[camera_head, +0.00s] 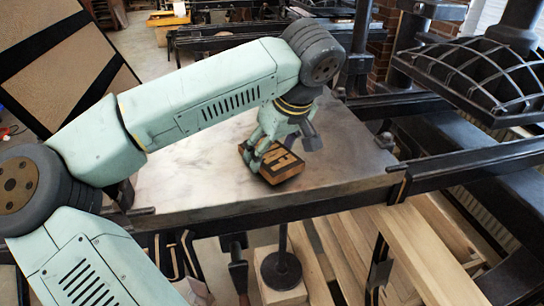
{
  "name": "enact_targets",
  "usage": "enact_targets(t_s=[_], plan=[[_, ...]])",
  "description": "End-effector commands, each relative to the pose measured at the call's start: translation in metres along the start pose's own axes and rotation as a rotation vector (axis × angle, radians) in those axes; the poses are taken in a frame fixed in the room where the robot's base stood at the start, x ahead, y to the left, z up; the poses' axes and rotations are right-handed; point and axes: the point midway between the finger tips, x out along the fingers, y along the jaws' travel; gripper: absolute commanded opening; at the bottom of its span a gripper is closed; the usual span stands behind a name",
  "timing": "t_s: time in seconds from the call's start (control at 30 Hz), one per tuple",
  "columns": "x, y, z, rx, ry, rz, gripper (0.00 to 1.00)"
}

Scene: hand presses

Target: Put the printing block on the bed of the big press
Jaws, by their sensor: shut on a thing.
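The printing block (283,164) is a small dark-sided slab with a tan and black lettered face. My gripper (259,148) is shut on its left part, with the lettered face turned up. The block is over the front middle of a flat, pale metal slab (190,192), which looks like the bed of the big press. I cannot tell whether the block touches the slab or hangs just above it. The press's black ribbed platen (475,72) is at the upper right, to the side of the block. My gripper hides part of the block.
Dark rails (455,170) run from the slab to the right, below the platen. A dark post (357,45) stands behind the slab. A framed tan panel (60,65) leans at the left. Wooden beams (425,250) lie below the front edge. The slab's left part is clear.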

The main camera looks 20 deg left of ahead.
Motion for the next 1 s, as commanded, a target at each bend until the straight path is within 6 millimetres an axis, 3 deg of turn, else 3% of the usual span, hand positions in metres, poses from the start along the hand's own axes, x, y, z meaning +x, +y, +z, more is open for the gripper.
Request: enact_targets(t_s=[0.03, 0.4, 0.43, 0.73, 1.0], plan=[[0.0085, 0.0002, 0.0037, 0.000, 0.000, 0.001, 0.27], [0.0108, 0.0002, 0.0048, -0.001, 0.001, 0.001, 0.27], [0.0108, 0.0001, 0.0049, -0.001, 0.000, 0.001, 0.67], [0.0097, 0.0001, 0.0045, -0.001, 0.000, 0.001, 0.86], [0.0094, 0.0001, 0.0045, -0.001, 0.000, 0.001, 0.86]])
